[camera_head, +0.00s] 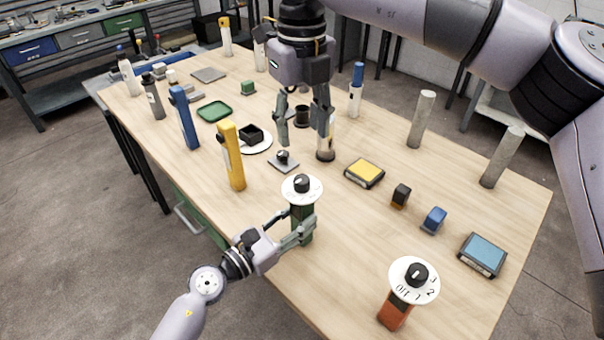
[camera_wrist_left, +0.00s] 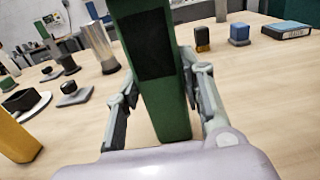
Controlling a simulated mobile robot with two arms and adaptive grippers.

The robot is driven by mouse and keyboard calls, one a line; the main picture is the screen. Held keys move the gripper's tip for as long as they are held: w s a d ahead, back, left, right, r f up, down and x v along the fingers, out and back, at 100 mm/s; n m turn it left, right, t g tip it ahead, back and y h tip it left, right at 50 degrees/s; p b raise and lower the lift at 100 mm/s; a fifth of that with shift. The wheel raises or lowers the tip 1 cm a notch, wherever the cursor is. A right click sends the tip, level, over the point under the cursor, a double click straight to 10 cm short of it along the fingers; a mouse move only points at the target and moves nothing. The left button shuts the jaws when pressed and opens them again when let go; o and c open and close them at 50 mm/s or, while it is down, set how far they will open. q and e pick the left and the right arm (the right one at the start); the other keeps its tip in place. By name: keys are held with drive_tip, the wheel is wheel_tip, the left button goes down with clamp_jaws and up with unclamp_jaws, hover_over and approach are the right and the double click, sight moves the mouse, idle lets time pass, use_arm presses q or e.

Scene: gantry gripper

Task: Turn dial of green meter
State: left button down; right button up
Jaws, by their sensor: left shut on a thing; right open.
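The green meter (camera_head: 301,222) stands upright near the front edge of the table, with a white dial plate and a black knob (camera_head: 301,183) on top. My left gripper (camera_head: 303,231) is shut on the meter's green body from the lower left. In the left wrist view the green body (camera_wrist_left: 172,110) rises between the two fingers (camera_wrist_left: 162,100); its dial is out of that view. My right gripper (camera_head: 303,128) is open and points down, above and behind the dial in the picture, apart from it. Nothing shows between its fingers.
An orange meter (camera_head: 395,313) with a similar dial stands at the lower right. A yellow device (camera_head: 231,157) stands left of the green meter. A small knob on a grey plate (camera_head: 283,165) and a dark cylinder (camera_head: 325,150) are just behind.

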sight(302, 178)
wheel_tip(302, 178, down, 12)
drive_tip(key=m, duration=1.1)
drive_tip(key=shift+r, duration=0.2)
clamp_jaws()
idle(0.4)
